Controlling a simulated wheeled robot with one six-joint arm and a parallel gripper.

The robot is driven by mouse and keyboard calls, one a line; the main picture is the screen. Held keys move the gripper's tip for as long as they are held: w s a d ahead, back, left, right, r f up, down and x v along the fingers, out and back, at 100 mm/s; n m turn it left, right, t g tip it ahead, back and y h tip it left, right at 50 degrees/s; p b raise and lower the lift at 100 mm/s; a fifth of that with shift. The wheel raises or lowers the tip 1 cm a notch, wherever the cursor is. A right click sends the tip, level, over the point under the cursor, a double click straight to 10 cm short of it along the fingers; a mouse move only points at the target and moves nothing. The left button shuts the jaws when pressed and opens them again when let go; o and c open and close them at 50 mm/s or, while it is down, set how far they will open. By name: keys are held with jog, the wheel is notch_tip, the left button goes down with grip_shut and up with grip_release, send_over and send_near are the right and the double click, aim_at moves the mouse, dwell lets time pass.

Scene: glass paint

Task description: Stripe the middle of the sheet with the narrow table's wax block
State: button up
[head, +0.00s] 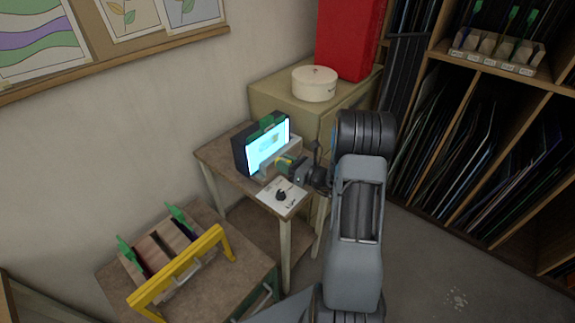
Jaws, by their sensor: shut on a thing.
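The narrow table (212,157) stands against the wall in the head view. On it, a bright, pale blue sheet (262,153) stands upright in a dark frame with green clips. My gripper (287,164) is at the sheet's lower right, over the table. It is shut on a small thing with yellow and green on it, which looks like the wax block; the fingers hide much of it. I cannot tell whether it touches the sheet. No stripe can be made out on the sheet at this size.
A white card (271,202) with a black knob lies at the table's front. A caddy with a yellow handle (181,266) sits on a lower table at left. A cabinet (269,98) with a round white box (315,84) stands behind. Shelving (489,82) fills the right.

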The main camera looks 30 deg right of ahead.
aim_at(273, 139)
jog(key=shift+w+a+f+t+h+b, duration=0.15)
jog(key=shift+w+a+t+h+b, duration=0.25)
jog(key=shift+w+b, duration=0.3)
jog(key=shift+m+t+h, duration=0.8)
jog(key=shift+m+t, duration=0.1)
jog(key=shift+a+f+b+x, duration=0.15)
jog(key=shift+b+x, duration=0.55)
jog(key=shift+x, duration=0.55)
jog(key=shift+a+f+b+x, duration=0.15)
jog(key=shift+b+x, duration=0.5)
jog(key=shift+x, duration=0.65)
jog(key=shift+b+x, duration=0.35)
jog(key=shift+x, duration=0.55)
jog(key=shift+d, duration=0.1)
jog(key=shift+w+d+b, duration=0.3)
jog(key=shift+w+d, duration=0.05)
jog(key=shift+d, duration=0.5)
jog(key=shift+w+d+b, duration=0.25)
jog(key=shift+w+d, duration=0.15)
jog(key=shift+d, duration=0.45)
jog(key=shift+w+d+f+b, duration=0.1)
jog(key=shift+w+d+b, duration=0.35)
jog(key=shift+d, duration=0.4)
jog(key=shift+w+d+b, duration=0.35)
jog(key=shift+w+d, duration=0.1)
jog(key=shift+d, duration=0.4)
